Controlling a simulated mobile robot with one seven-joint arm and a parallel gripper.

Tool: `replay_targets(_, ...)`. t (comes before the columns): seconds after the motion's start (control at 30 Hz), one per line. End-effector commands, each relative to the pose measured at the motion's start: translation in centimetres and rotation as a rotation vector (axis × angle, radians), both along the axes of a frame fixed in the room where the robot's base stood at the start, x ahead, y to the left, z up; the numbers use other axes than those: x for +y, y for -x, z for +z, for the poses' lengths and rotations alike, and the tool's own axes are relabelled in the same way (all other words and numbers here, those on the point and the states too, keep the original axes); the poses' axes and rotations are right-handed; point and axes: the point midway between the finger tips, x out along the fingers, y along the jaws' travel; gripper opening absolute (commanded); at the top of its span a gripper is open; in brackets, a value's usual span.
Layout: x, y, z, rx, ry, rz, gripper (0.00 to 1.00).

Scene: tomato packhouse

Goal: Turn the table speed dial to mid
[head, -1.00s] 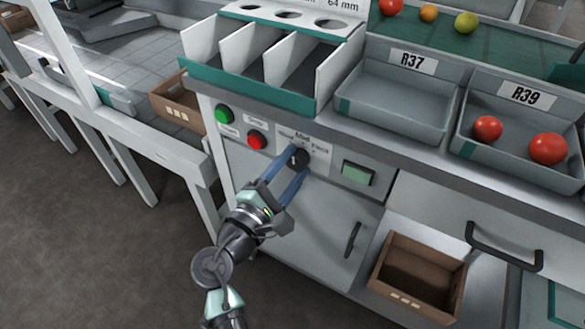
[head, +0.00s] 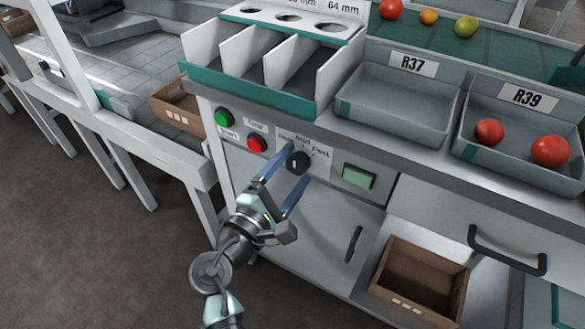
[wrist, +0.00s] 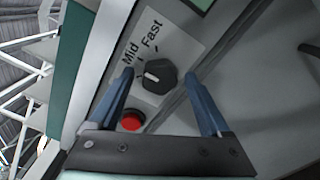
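The speed dial (head: 298,162) is a black round knob on the grey front panel, with a label plate (head: 318,151) around its top. In the wrist view the dial (wrist: 160,79) has the words Mid and Fast beside it. Its white pointer mark points left and slightly up there, and I cannot tell if it lines up exactly with Mid. My gripper (head: 296,164) is open with its blue fingers spread to either side of the dial. In the wrist view the fingers (wrist: 168,78) show gaps to the dial on both sides, and nothing is held.
A green button (head: 222,117) and a red button (head: 256,142) sit left of the dial. A cabinet door handle (head: 354,244) is below right. White dividers and a teal ledge (head: 245,88) overhang above.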

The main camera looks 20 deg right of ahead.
Motion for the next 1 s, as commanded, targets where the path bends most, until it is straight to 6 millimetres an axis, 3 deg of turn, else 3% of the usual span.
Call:
replay_targets(0.37, 0.6, 0.4, 0.1, 0.000, 0.001, 0.003, 0.81)
replay_targets(0.8, 7.7, 5.9, 0.2, 0.001, 0.001, 0.004, 0.81)
replay_targets(1.0, 9.7, 7.5, 0.1, 0.000, 0.000, 0.002, 0.81)
